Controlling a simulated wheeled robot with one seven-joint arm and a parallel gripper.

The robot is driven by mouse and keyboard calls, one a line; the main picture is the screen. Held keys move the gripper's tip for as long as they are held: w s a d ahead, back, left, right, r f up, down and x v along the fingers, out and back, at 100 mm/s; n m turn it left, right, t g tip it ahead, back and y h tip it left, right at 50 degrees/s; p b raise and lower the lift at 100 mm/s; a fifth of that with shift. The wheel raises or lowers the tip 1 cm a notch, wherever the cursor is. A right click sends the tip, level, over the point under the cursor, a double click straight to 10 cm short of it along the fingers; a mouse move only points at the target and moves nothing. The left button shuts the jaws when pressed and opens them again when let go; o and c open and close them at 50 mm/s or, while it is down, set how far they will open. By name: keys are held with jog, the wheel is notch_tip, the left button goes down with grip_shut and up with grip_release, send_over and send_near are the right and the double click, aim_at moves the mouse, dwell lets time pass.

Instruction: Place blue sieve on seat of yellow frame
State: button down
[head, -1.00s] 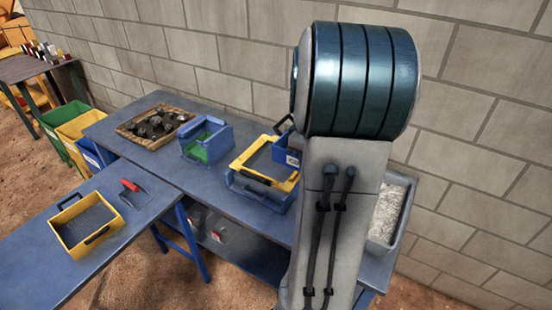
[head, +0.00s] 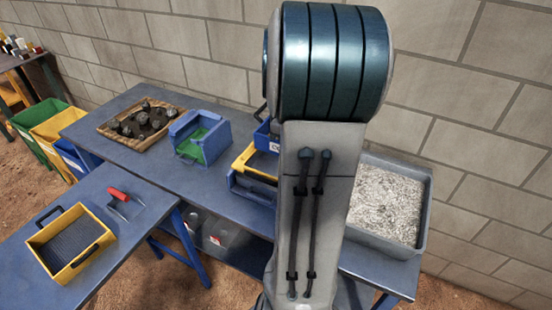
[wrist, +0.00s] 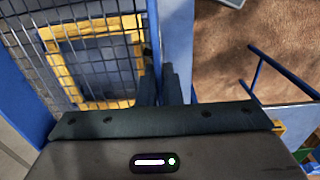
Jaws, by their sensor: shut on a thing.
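The blue sieve (wrist: 74,50) fills the upper left of the wrist view, with its wire mesh and blue rim. My gripper (wrist: 160,84) is shut on its right side; the exact grip spot is dark and unclear. The yellow frame (wrist: 98,104) shows through and past the mesh, beneath the sieve. In the head view the sieve (head: 263,134) is mostly hidden behind my arm, over the back right part of the yellow frame (head: 243,158), which sits in a blue base on the bench. My gripper is hidden there. Whether the sieve touches the frame is unclear.
A blue box with green inside (head: 201,138) and a wooden tray of rocks (head: 141,122) stand left along the bench. A grey tray of gravel (head: 424,215) is at right. A yellow sieve (head: 90,253) and red-handled tool (head: 124,200) lie on the front table.

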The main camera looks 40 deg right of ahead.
jog(key=w+d+f, duration=0.1)
jog(key=w+f, duration=0.5)
jog(key=f, duration=0.2)
jog(key=w+d+f+b, duration=0.1)
jog(key=w+f, duration=0.5)
jog(key=f, duration=0.2)
jog(key=shift+d+f, duration=0.25)
jog(key=shift+f, duration=0.15)
jog(key=shift+f, duration=0.1)
